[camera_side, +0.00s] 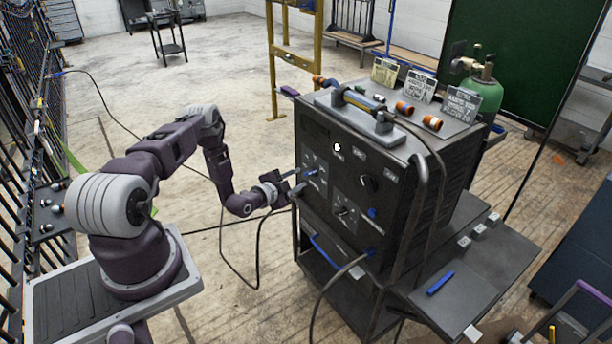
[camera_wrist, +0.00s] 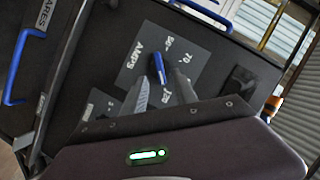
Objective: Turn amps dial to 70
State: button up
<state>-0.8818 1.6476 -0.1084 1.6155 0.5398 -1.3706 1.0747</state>
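The amps dial (camera_wrist: 158,68) is a blue bar-shaped knob on a grey plate (camera_wrist: 136,66) marked "AMPS" in the wrist view. Its visible upper end lies near the mark that looks like 90, and the 70 mark (camera_wrist: 188,57) is to the right. In the side view the blue knob (camera_side: 311,172) sits on the front of the dark welding machine (camera_side: 345,165). My gripper (camera_wrist: 163,88) has its two grey fingers apart, one on each side of the knob's lower part. I cannot tell whether they touch it. In the side view my gripper (camera_side: 297,181) is close to the panel.
Another dial (camera_side: 343,211) and a dark knob (camera_side: 369,183) are on the same front. A metal guard bar (camera_side: 413,220) runs along the machine's right edge. A cable (camera_side: 335,285) hangs from the lower front.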

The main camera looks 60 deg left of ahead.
aim_at(308, 174)
jog(key=x, duration=0.5)
jog(key=shift+w, duration=0.1)
jog(key=shift+c, duration=0.4)
grip_shut()
